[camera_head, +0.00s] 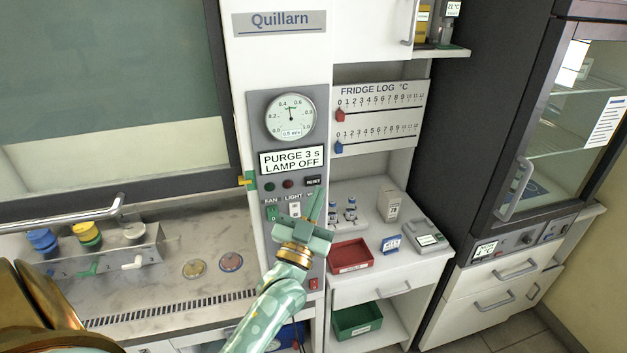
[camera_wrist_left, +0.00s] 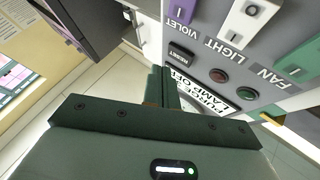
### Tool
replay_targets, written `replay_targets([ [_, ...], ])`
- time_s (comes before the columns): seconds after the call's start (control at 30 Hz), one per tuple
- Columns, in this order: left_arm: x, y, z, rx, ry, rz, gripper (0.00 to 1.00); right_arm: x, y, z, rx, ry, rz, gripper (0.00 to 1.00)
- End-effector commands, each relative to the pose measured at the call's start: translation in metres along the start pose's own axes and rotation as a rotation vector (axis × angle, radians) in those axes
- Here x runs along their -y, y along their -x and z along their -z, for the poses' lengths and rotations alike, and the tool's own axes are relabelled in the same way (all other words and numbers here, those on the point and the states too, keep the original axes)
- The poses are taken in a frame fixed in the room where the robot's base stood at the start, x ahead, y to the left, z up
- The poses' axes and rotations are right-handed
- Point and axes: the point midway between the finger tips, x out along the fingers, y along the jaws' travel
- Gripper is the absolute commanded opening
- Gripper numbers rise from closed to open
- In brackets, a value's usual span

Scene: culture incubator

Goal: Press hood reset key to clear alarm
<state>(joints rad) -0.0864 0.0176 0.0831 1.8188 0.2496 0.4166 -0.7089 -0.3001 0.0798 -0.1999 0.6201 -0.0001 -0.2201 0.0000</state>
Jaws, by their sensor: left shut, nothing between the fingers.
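The black reset key (camera_head: 313,181) sits on the grey hood panel (camera_head: 256,130), right of two small lamps. It also shows, upside down, in the left wrist view (camera_wrist_left: 182,54). The display (camera_head: 291,161) above it reads "PURGE 3 s LAMP OFF". My left gripper (camera_head: 317,205) is shut and empty, its fingertips just below the key in the head view. In the left wrist view the closed fingers (camera_wrist_left: 166,82) are close beside the key; I cannot tell whether they touch it. My right gripper is not in view.
Below the key are the fan switch (camera_head: 272,213), the light switch (camera_head: 295,210) and the violet switch (camera_wrist_left: 180,20), partly hidden by my gripper in the head view. A round gauge (camera_head: 290,116) is above. A red tray (camera_head: 350,256) and vials stand on the right counter.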

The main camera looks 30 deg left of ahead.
Motion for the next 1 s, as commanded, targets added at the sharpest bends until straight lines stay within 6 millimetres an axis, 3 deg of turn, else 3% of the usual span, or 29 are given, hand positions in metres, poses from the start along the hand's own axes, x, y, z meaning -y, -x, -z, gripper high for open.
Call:
replay_targets([
  [0.4,-0.019,0.027,0.02,0.002,0.001,0.0,0.0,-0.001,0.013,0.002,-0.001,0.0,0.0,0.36],
  [1.0,-0.021,0.029,0.021,0.0,0.0,0.0,0.0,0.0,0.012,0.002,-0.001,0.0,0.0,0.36],
])
